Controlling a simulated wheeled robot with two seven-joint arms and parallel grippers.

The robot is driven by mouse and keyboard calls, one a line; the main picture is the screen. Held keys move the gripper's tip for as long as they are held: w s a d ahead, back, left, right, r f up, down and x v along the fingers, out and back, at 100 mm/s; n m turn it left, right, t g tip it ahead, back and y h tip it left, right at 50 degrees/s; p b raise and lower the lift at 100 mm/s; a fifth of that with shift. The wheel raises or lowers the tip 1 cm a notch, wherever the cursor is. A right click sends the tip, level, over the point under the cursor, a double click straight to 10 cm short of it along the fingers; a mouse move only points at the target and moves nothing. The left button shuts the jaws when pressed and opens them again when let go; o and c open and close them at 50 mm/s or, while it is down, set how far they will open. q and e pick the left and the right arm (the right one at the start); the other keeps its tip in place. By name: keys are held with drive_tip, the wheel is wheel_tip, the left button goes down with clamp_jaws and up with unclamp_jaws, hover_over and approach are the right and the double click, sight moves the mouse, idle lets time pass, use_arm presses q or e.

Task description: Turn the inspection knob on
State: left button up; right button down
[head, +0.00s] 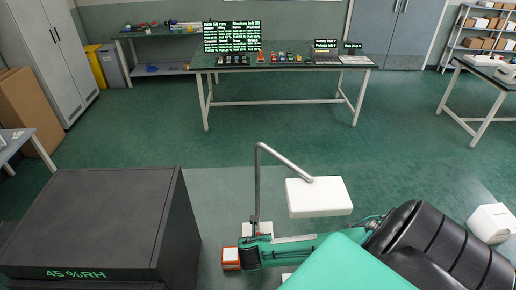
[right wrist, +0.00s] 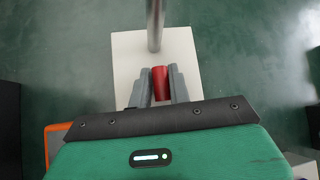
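The red knob (right wrist: 160,83) is a small upright cylinder on the white base plate (right wrist: 125,60) of a lamp-like stand. The stand's grey pole (right wrist: 155,22) rises just beyond the knob. In the head view, the pole (head: 257,190) bends over to a flat white panel (head: 318,197). My right gripper (right wrist: 159,76) has its two grey fingers on either side of the red knob, seemingly touching it, with no clear gap. The knob is hidden behind my right arm in the head view. My left gripper is not in view.
A dark cabinet (head: 95,215) reading "45 %RH" stands at the left. A small orange and white box (head: 231,258) is beside the stand; its orange edge shows in the wrist view (right wrist: 54,130). A table (head: 280,67) with screens stands at the back. Open green floor lies between.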

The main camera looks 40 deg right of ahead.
drive_tip(key=m+g+h+p, duration=0.1)
drive_tip(key=m+g+p, duration=0.1)
drive_tip(key=m+p, duration=0.1)
drive_tip(key=shift+r, duration=0.2)
drive_tip(key=m+g+p, duration=0.2)
drive_tip(key=shift+m+h, duration=0.3)
drive_tip(key=shift+h, duration=0.1)
drive_tip(key=m+g+p, duration=0.1)
drive_tip(key=m+g, duration=0.1)
drive_tip(key=shift+f+m, duration=0.1)
drive_tip(key=shift+m, duration=0.2)
drive_tip(key=shift+d+f+m+g+p, duration=0.1)
drive_tip(key=shift+m+g+p, duration=0.35)
drive_tip(key=shift+m+g, duration=1.25)
drive_tip(key=shift+m, duration=0.3)
drive_tip(key=c, duration=1.6)
unclamp_jaws()
